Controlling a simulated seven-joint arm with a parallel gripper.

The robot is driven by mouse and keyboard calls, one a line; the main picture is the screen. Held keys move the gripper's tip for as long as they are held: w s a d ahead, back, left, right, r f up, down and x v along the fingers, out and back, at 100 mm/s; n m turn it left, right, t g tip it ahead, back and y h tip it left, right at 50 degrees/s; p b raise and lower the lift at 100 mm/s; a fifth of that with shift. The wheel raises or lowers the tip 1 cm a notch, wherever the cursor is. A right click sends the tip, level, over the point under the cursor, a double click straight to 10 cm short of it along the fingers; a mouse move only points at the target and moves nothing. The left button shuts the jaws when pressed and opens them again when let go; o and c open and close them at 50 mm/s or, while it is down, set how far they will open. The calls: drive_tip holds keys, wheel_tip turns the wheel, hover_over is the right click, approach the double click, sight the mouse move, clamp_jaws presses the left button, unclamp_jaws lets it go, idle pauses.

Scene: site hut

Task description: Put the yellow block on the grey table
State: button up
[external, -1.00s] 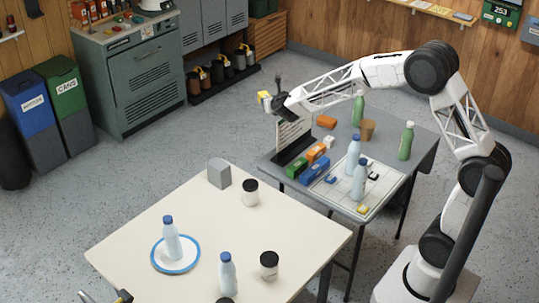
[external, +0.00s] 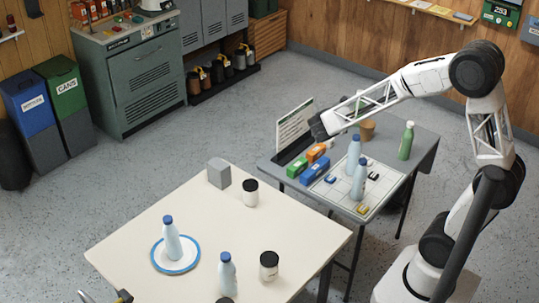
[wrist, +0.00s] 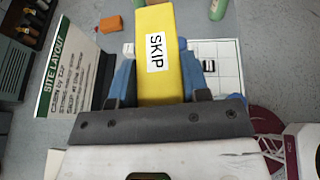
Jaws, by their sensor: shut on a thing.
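The yellow block (wrist: 160,45), labelled SKIP, is held between the fingers of my gripper (wrist: 160,92) in the wrist view. My gripper (external: 319,130) shows in the external view over the back left part of the grey table (external: 426,146), near the sign. The block is hidden in the external view. The gap between the block and the table top cannot be told exactly.
A cream table (external: 220,270) with bottles and jars stands in front.

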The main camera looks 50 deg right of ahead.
drive_tip(key=m+g, duration=0.2)
hover_over(343, 190)
wheel_tip(343, 190, down, 11)
drive_tip(key=shift+n, duration=0.3)
drive_tip(key=shift+w+f, duration=0.1)
drive_tip(key=shift+f, duration=0.05)
wheel_tip(343, 190, down, 14)
idle(0.5)
drive_tip(key=shift+f, duration=0.1)
drive_tip(key=shift+f, duration=1.85)
drive_tip(key=shift+f, duration=0.15)
